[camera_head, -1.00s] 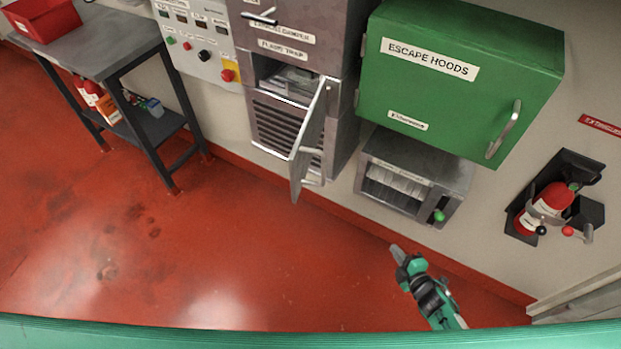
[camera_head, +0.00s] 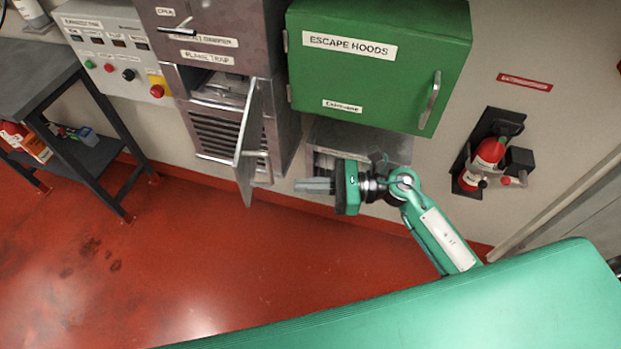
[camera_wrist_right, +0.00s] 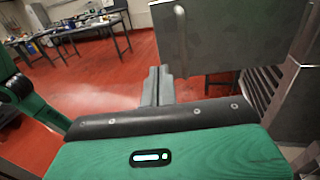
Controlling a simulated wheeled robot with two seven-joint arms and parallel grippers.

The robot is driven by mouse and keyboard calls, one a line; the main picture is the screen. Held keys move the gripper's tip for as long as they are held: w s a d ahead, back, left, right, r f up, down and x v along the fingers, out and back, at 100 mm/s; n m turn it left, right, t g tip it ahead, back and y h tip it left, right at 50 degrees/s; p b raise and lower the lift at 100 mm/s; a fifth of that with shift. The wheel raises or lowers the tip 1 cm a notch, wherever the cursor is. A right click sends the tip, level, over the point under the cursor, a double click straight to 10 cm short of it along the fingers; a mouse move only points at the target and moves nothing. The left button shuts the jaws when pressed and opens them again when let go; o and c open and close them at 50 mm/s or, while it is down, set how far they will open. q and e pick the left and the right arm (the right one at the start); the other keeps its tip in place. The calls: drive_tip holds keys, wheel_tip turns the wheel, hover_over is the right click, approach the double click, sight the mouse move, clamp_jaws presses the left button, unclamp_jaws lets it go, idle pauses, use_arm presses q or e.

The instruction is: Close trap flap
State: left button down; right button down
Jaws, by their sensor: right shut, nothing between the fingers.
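The trap flap (camera_head: 247,140) is a grey metal door below the "FLAME TRAP" label. It stands open, swung outward from the cabinet (camera_head: 280,130), with its opening (camera_head: 226,84) showing at the left. My right gripper (camera_head: 303,186) is shut and empty, pointing left, to the right of the flap and apart from it in the head view. In the right wrist view the shut fingers (camera_wrist_right: 157,85) are in front of a large grey panel (camera_wrist_right: 215,45) with a bar handle, which looks like the flap. My left gripper is not in view.
A green "ESCAPE HOODS" cabinet (camera_head: 375,60) hangs above my right arm, with a grey box (camera_head: 360,140) beneath it. A fire extinguisher (camera_head: 485,160) is on the wall at right. A dark table (camera_head: 40,75) stands at left. The red floor before the flap is clear.

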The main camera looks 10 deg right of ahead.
sight(244, 185)
drive_tip(key=p+x, duration=0.3)
drive_tip(key=x, duration=0.6)
drive_tip(key=shift+r, duration=0.2)
drive_tip(key=shift+w+a+f+p, duration=0.2)
drive_tip(key=shift+a+p, duration=0.2)
drive_tip(key=shift+a, duration=0.15)
